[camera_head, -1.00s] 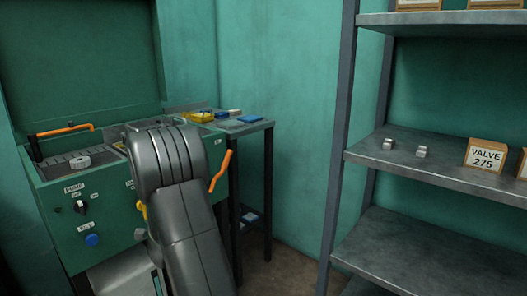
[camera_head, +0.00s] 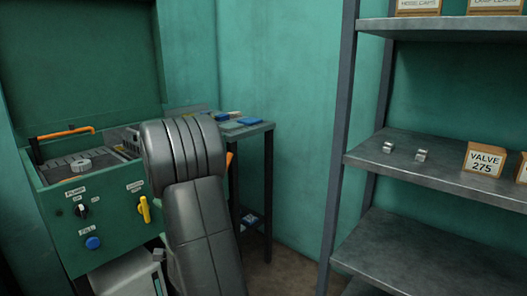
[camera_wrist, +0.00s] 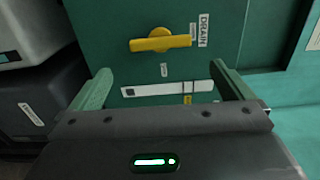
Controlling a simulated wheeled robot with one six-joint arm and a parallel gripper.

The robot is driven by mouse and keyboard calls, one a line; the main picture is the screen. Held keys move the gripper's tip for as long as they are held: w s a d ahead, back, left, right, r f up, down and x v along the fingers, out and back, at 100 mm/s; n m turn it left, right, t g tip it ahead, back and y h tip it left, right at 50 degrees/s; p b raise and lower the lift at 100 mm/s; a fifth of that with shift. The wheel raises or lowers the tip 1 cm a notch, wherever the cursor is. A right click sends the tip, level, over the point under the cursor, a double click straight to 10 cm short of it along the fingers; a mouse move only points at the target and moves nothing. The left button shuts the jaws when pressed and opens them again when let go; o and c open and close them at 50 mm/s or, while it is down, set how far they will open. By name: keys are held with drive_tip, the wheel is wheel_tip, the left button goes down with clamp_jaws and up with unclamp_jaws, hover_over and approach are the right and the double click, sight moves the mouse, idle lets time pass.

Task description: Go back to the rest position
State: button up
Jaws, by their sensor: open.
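My gripper (camera_wrist: 160,88) shows in the wrist view with its two green fingers spread apart and nothing between them. Beyond it is a green panel with a yellow handle (camera_wrist: 160,41) lying level beside a DRAIN label. In the head view my grey arm stands in front of the right side of the green machine (camera_head: 110,225) and hides part of it. My gripper itself is hidden there. The machine's front carries a PUMP knob (camera_head: 81,210), a blue FILL button (camera_head: 93,243) and a yellow handle (camera_head: 144,209).
A metal shelf (camera_head: 440,180) stands at the right with two small metal parts (camera_head: 405,151) and a VALVE 275 box (camera_head: 484,159). A side table (camera_head: 250,128) with a blue item (camera_head: 248,121) stands behind my arm. Some floor shows between table and shelf.

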sight(146, 209)
drive_tip(key=b+x, duration=0.1)
drive_tip(key=x, duration=0.9)
drive_tip(key=shift+s+d+n+b, duration=0.15)
drive_tip(key=shift+n+b, duration=0.2)
drive_tip(key=shift+n, duration=0.45)
drive_tip(key=n, duration=0.3)
drive_tip(key=shift+r+b, duration=0.15)
drive_tip(key=shift+b, duration=0.2)
drive_tip(key=n, duration=0.4)
drive_tip(key=shift+r+b, duration=0.15)
drive_tip(key=shift+b, duration=0.2)
drive_tip(key=n, duration=0.5)
drive_tip(key=shift+s+r+b, duration=0.1)
drive_tip(key=shift+b, duration=0.2)
drive_tip(key=shift+s+a+n, duration=0.1)
drive_tip(key=shift+n, duration=1)
drive_tip(key=shift+s+a+n, duration=0.1)
drive_tip(key=shift+n, duration=1)
drive_tip(key=shift+w, duration=0.1)
